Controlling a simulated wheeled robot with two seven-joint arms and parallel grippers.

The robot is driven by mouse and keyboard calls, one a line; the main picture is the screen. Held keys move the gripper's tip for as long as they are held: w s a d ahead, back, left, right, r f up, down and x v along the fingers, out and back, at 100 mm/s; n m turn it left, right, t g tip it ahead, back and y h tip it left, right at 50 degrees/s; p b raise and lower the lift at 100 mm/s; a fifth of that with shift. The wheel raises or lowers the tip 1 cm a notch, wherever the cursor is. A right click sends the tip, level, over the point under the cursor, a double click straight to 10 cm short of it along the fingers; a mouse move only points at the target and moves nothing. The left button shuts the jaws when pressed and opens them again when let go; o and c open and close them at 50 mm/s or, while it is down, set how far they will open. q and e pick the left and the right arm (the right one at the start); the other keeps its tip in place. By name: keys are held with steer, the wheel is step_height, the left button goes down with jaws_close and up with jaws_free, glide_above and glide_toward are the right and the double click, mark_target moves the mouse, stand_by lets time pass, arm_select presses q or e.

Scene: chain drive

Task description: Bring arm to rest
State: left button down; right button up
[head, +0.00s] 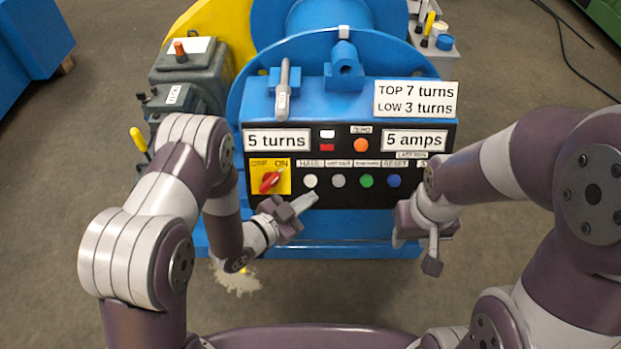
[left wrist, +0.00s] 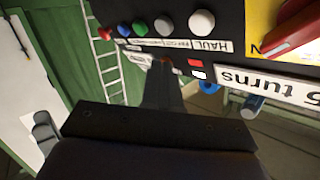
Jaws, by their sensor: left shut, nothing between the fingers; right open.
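My left gripper (head: 308,202) is shut and empty, just in front of the lower edge of the black control panel (head: 340,140). Its tips are just below the white HAUL button (head: 310,181); whether they touch the panel I cannot tell. The left wrist view shows the shut fingers (left wrist: 163,72) pointing towards the panel, below the button row, with the HAUL button (left wrist: 202,22) apart from them. My right gripper (head: 432,262) is open and empty, hanging in front of the panel's lower right corner. The right forearm covers part of the panel's right end.
A red rotary switch (head: 270,182) on a yellow plate is left of the buttons. Grey, green (head: 367,181) and blue (head: 393,181) buttons lie to the right.

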stand_by(0.4)
arm_select(q)
steer(key=s+a+f+n+g+y, duration=0.45)
steer(key=a+f+y, duration=0.25)
steer(key=f, duration=0.2)
steer(key=s+a+r+n+g+y, duration=0.45)
steer(key=s+a+r+g, duration=0.2)
steer(key=a+r, duration=0.2)
step_height(320, 180, up, 23)
steer(key=s+a+n+t+p, duration=0.1)
steer(key=s+n+p, duration=0.1)
steer(key=p, duration=1.1)
steer(key=shift+s+a+r+n, duration=0.15)
steer(key=shift+s+a+n, duration=0.25)
steer(key=shift+n, duration=0.4)
